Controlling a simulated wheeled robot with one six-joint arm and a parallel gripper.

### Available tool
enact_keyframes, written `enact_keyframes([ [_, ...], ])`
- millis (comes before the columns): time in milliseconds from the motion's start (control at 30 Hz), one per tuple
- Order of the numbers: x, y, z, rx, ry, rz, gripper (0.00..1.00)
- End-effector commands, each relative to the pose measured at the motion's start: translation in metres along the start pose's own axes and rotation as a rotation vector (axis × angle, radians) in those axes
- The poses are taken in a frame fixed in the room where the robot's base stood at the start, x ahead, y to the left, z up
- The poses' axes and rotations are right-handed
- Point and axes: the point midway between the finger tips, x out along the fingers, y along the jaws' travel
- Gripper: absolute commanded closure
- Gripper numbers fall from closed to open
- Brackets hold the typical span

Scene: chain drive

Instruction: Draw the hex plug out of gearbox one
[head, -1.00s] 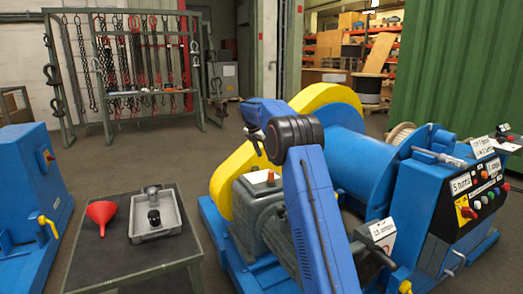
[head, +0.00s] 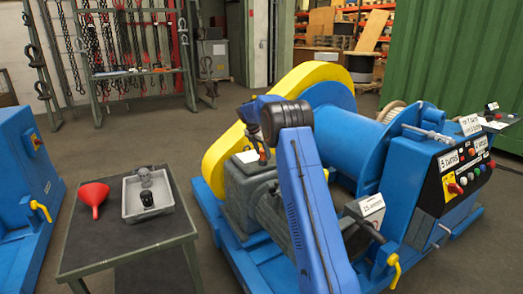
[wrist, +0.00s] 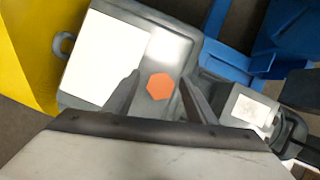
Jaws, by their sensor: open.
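The hex plug, an orange hexagon (wrist: 160,86), sits in the top of a grey gearbox (wrist: 112,20). In the head view the plug (head: 263,154) is a small orange-red spot on top of the grey gearbox (head: 236,188), beside the yellow guard. My gripper (wrist: 160,78) is open above the gearbox, with one dark finger on each side of the plug in the wrist view. The fingers look apart from the plug, though I cannot tell the height gap. A white label (wrist: 104,58) lies on the gearbox top; its writing is not readable.
A yellow guard (head: 222,160) and blue drum (head: 352,140) stand close to the gearbox. A table at left holds a red funnel (head: 93,196) and a grey tray (head: 130,210) with dark parts. A control console (head: 462,175) stands at right.

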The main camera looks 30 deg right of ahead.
Motion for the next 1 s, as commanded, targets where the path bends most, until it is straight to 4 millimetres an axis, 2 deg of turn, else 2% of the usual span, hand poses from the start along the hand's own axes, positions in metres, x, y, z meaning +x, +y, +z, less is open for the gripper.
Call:
enact_keyframes([
  [267, 0.002, 0.0, 0.0, 0.0, 0.0, 0.0, 0.49],
  [333, 0.002, 0.0, 0.0, 0.0, 0.0, 0.0, 0.61],
  [467, 0.001, 0.0, 0.0, 0.0, 0.0, 0.0, 0.92],
  [1000, -0.012, 0.0, 0.006, 0.0, -0.001, 0.0, 0.93],
])
